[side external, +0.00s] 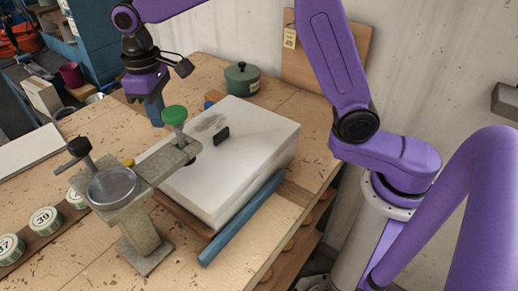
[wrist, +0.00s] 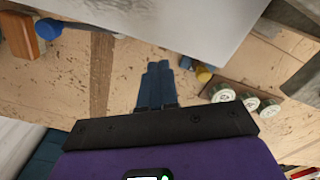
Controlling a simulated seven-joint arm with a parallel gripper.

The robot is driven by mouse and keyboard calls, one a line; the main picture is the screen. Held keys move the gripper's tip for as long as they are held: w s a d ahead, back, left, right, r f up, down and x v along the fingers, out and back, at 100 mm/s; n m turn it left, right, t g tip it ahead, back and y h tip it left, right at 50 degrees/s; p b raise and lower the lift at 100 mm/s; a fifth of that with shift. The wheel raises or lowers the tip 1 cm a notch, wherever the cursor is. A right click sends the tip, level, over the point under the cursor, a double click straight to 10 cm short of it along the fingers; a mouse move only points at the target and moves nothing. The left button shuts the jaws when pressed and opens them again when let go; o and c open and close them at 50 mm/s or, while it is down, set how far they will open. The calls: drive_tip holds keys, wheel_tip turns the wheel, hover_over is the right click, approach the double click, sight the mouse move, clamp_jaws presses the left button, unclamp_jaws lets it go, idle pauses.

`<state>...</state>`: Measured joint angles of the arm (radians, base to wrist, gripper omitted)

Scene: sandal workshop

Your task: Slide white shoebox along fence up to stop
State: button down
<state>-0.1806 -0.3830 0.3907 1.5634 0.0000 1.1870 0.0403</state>
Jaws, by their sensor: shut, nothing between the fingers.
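I cannot tell which is fence or stop. My gripper (side external: 155,118) is shut and empty, pointing down beyond the box's far left side, apart from it in the side view. In the wrist view the closed blue fingers (wrist: 158,85) are below the white box (wrist: 180,18).
Numbered tins (side external: 45,220) sit in a rack at left. A green pot (side external: 242,79) stands behind the box. Bare bench lies at front.

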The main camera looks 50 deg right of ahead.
drive_tip(key=shift+f, duration=1.65)
drive_tip(key=shift+s, duration=0.3)
drive_tip(key=shift+w, duration=0.15)
wheel_tip(320, 180, up, 8)
drive_tip(key=w, duration=0.1)
idle(0.9)
